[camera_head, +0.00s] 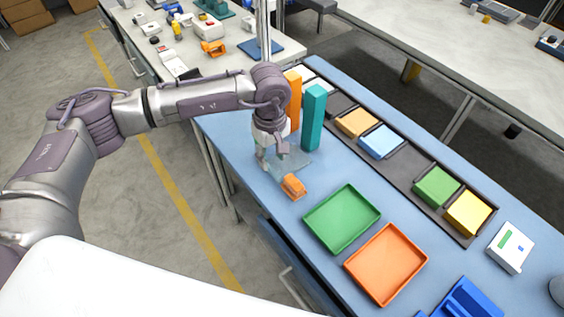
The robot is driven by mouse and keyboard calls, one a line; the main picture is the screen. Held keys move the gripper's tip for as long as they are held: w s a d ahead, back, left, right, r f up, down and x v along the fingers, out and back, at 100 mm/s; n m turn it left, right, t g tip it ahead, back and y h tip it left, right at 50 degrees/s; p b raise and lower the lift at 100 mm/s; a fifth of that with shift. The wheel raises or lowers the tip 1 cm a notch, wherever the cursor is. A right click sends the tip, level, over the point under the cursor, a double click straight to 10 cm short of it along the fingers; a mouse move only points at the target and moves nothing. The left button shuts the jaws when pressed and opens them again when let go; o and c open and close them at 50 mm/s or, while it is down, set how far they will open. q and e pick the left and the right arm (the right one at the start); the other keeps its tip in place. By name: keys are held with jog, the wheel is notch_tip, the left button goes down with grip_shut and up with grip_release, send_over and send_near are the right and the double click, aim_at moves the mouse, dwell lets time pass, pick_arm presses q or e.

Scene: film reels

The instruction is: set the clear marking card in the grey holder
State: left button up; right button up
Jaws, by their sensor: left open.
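A clear, see-through sheet (297,163), which looks like the marking card, shows as a pale patch on the blue table, right beside my left gripper. My left gripper (271,156) points down at the card's left edge and is open. I cannot tell whether its fingers touch the card. A long dark grey rack (404,169) with several compartments runs along the table's far side. I cannot tell whether it is the grey holder. My right gripper is not in view.
An orange block (293,187) lies just in front of the card. A teal block (314,118) and an orange upright block (294,98) stand close behind the gripper. A green tray (343,219) and an orange tray (387,264) lie to the right. A white device (511,247) sits farther right.

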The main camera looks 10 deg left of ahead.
aim_at(273, 170)
pick_arm(q)
notch_tip(273, 170, down, 5)
jog(key=shift+w+r+p, duration=0.15)
jog(key=shift+p, duration=0.75)
jog(key=shift+f, duration=0.55)
grip_shut()
